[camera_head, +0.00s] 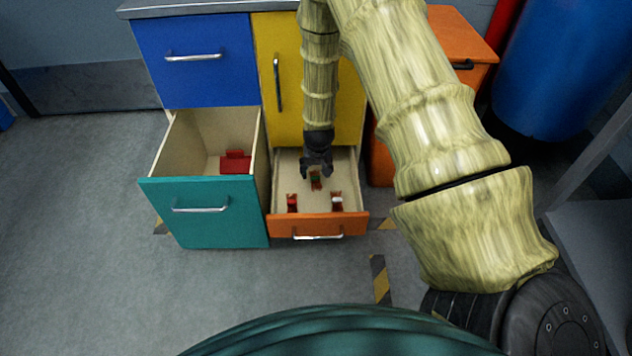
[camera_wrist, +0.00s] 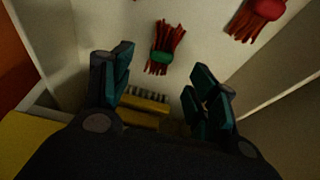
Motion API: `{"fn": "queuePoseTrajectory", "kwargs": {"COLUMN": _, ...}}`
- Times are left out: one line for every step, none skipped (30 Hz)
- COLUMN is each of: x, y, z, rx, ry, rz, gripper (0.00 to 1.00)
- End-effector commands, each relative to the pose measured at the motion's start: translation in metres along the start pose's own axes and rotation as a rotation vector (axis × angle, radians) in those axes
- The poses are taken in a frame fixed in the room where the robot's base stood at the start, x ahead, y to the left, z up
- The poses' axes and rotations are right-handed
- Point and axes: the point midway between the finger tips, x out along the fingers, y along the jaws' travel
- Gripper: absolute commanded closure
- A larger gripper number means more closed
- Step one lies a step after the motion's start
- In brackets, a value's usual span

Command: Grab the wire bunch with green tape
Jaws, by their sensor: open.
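The wire bunch with green tape (camera_head: 316,181) lies in the open orange drawer (camera_head: 283,226), toward its back. In the wrist view this bunch (camera_wrist: 162,57) shows red wires with a green band, lying on the pale drawer floor, ahead of and between the fingertips. My gripper (camera_head: 317,173) hangs over the back part of the drawer, just above the green-taped bunch. In the wrist view my gripper (camera_wrist: 160,68) has its fingers spread, with nothing held between them.
A red-taped bunch (camera_head: 292,203) and a white-taped bunch (camera_head: 337,201) lie nearer the drawer front. A teal drawer (camera_head: 205,225) stands open at left with a red object (camera_head: 236,164) inside. The yellow cabinet front (camera_head: 345,110) is close behind my gripper.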

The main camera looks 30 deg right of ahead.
Motion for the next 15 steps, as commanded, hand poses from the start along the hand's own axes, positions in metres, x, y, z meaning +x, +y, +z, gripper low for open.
{"fn": "queuePoseTrajectory", "kwargs": {"x": 0.003, "y": 0.000, "z": 0.001, "rx": 0.000, "ry": 0.000, "rz": 0.000, "gripper": 0.41}}
{"fn": "queuePoseTrajectory", "kwargs": {"x": 0.005, "y": 0.000, "z": 0.001, "rx": 0.000, "ry": 0.000, "rz": 0.000, "gripper": 0.41}}
{"fn": "queuePoseTrajectory", "kwargs": {"x": 0.009, "y": 0.000, "z": 0.002, "rx": 0.000, "ry": 0.000, "rz": 0.000, "gripper": 0.41}}
{"fn": "queuePoseTrajectory", "kwargs": {"x": 0.011, "y": 0.000, "z": 0.003, "rx": 0.000, "ry": -0.001, "rz": 0.000, "gripper": 0.41}}
{"fn": "queuePoseTrajectory", "kwargs": {"x": 0.014, "y": 0.000, "z": 0.003, "rx": 0.000, "ry": -0.001, "rz": 0.000, "gripper": 0.41}}
{"fn": "queuePoseTrajectory", "kwargs": {"x": 0.018, "y": 0.000, "z": 0.004, "rx": 0.000, "ry": -0.001, "rz": 0.000, "gripper": 0.41}}
{"fn": "queuePoseTrajectory", "kwargs": {"x": 0.021, "y": 0.000, "z": 0.004, "rx": 0.000, "ry": -0.001, "rz": 0.000, "gripper": 0.41}}
{"fn": "queuePoseTrajectory", "kwargs": {"x": 0.024, "y": 0.000, "z": 0.005, "rx": 0.000, "ry": -0.001, "rz": 0.000, "gripper": 0.41}}
{"fn": "queuePoseTrajectory", "kwargs": {"x": 0.028, "y": 0.000, "z": 0.005, "rx": 0.001, "ry": -0.001, "rz": 0.000, "gripper": 0.41}}
{"fn": "queuePoseTrajectory", "kwargs": {"x": 0.031, "y": 0.000, "z": 0.006, "rx": 0.001, "ry": -0.001, "rz": 0.000, "gripper": 0.41}}
{"fn": "queuePoseTrajectory", "kwargs": {"x": 0.034, "y": 0.000, "z": 0.006, "rx": 0.001, "ry": -0.001, "rz": 0.000, "gripper": 0.41}}
{"fn": "queuePoseTrajectory", "kwargs": {"x": 0.040, "y": 0.000, "z": 0.007, "rx": 0.001, "ry": -0.002, "rz": 0.001, "gripper": 0.41}}
{"fn": "queuePoseTrajectory", "kwargs": {"x": 0.043, "y": 0.000, "z": 0.007, "rx": 0.001, "ry": -0.002, "rz": 0.001, "gripper": 0.41}}
{"fn": "queuePoseTrajectory", "kwargs": {"x": 0.045, "y": 0.000, "z": 0.006, "rx": 0.001, "ry": -0.002, "rz": 0.001, "gripper": 0.41}}
{"fn": "queuePoseTrajectory", "kwargs": {"x": 0.048, "y": 0.000, "z": 0.006, "rx": 0.001, "ry": -0.001, "rz": 0.000, "gripper": 0.41}}
